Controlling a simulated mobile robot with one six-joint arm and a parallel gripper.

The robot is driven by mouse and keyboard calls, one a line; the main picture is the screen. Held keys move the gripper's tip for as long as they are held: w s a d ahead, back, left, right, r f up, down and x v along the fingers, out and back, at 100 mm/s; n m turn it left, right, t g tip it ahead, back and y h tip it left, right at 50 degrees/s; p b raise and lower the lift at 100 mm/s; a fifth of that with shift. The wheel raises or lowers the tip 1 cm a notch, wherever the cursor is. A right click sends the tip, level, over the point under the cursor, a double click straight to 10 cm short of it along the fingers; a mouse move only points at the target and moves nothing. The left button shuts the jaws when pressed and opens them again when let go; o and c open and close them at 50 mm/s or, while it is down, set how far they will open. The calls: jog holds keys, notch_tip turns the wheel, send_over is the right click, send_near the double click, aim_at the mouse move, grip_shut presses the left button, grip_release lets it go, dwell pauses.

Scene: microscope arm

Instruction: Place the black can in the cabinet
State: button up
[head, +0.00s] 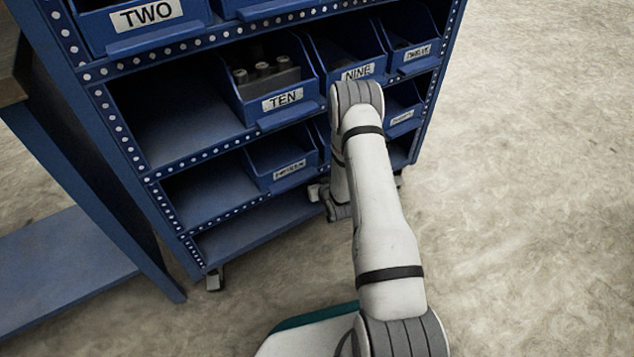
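The blue cabinet (117,130) stands upright on casters, with shelves of labelled bins. On its middle shelf, the left side is empty, beside the bins TEN (283,101) and NINE (358,72). The lower shelf has an empty space left of a small bin (280,160), and the bottom shelf is bare where visible. I see no black can. My arm reaches from the bottom right toward the cabinet, and its wrist end (338,207) hangs low in front of the bottom shelves. I cannot make out the gripper fingers or anything held.
A blue and wooden workbench (62,262) stands close on the cabinet's left. Grey objects (266,76) stand in bin TEN. My arm covers part of the lower right bins. The floor (530,180) to the right is clear.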

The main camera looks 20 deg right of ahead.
jog(key=shift+w, duration=0.1)
jog(key=o, duration=1.3)
jog(key=shift+f, duration=0.15)
jog(key=shift+c, duration=0.2)
jog(key=shift+s+r, duration=0.25)
jog(key=p+v, duration=0.5)
jog(key=v, duration=0.6)
jog(key=shift+s, duration=0.3)
